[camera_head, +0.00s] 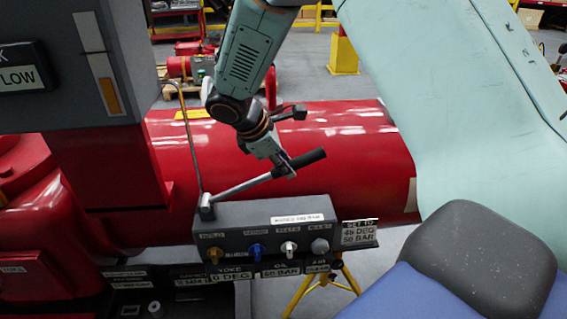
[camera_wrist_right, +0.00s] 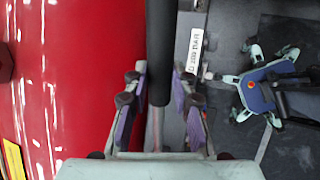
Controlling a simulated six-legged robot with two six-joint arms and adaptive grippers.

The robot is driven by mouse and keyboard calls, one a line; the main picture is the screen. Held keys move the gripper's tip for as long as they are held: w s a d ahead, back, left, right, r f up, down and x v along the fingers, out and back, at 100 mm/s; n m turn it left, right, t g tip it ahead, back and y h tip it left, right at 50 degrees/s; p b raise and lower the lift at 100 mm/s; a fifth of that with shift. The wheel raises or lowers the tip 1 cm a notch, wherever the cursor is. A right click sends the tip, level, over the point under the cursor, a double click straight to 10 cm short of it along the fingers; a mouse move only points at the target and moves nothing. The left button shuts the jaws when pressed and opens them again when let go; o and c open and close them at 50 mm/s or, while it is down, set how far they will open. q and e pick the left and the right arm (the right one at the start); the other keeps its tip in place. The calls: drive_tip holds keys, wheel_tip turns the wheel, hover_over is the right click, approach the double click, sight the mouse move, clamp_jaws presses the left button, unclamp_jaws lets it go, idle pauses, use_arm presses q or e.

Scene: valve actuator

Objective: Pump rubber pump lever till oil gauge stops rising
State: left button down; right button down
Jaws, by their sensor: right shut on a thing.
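The pump lever (camera_head: 245,186) is a metal rod with a black rubber grip (camera_head: 308,158). It rises at a slant to the right from its pivot on the left end of the grey control box. My right gripper (camera_head: 284,168) is shut on the lever at the lower end of the black grip. In the right wrist view, the black grip (camera_wrist_right: 160,50) runs between the two fingers of my gripper (camera_wrist_right: 160,90). A vertical gauge (camera_head: 103,70) on the grey cabinet has an orange lower part; I cannot tell whether it is the oil gauge. My left gripper is not in view.
The grey control box (camera_head: 268,222) carries several coloured knobs and labels. A large red cylinder (camera_head: 350,140) lies behind the lever. A thin metal pipe (camera_head: 188,140) rises left of the lever. A yellow stand (camera_head: 322,284) is below the box.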

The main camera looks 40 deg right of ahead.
drive_tip(key=shift+w, duration=0.1)
drive_tip(key=c, duration=1.1)
unclamp_jaws()
drive_tip(key=shift+c, duration=0.2)
drive_tip(key=shift+o, duration=0.2)
drive_tip(key=v, duration=1.2)
